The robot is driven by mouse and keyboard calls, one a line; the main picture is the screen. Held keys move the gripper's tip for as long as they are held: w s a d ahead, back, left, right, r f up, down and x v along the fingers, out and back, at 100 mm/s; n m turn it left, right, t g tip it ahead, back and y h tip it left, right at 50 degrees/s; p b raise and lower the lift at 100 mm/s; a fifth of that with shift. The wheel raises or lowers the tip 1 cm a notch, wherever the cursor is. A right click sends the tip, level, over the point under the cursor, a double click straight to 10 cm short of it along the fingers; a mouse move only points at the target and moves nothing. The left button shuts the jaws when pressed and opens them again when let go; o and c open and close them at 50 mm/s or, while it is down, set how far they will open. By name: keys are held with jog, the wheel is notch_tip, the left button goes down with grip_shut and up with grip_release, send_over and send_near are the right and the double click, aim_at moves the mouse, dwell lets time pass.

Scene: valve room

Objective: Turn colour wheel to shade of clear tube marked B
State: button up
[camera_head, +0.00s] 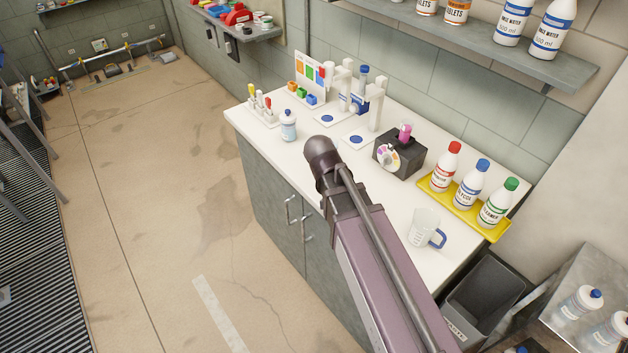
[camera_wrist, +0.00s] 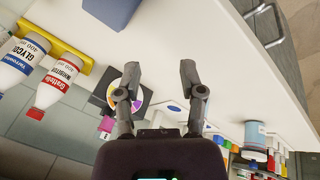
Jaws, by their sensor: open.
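The colour wheel (camera_head: 388,157) is a pale disc with coloured patches on the front of a black box (camera_head: 408,160) on the counter. A clear tube with pink liquid (camera_head: 405,132) stands in the box top; no letter B is readable on it. In the wrist view, which is upside down, the wheel (camera_wrist: 116,93) and pink tube (camera_wrist: 106,124) lie behind my gripper's left finger. My gripper (camera_wrist: 160,75) is open and empty, its fingers wide apart. The left finger covers part of the wheel; I cannot tell whether it touches. In the head view my arm hides the fingers.
A yellow tray (camera_head: 440,197) with three capped bottles stands right of the box. A measuring jug (camera_head: 423,228) is at the counter's front right. White stands (camera_head: 376,108), a colour card (camera_head: 308,72) and a small bottle (camera_head: 288,126) are to the left. The wall is behind.

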jog(key=s+d+f+n+g+y, duration=0.1)
jog(key=s+d+y, duration=0.3)
jog(key=d, duration=0.9)
jog(key=shift+s+d+f+g, duration=0.2)
jog(key=shift+s+g, duration=0.4)
jog(key=shift+s, duration=0.6)
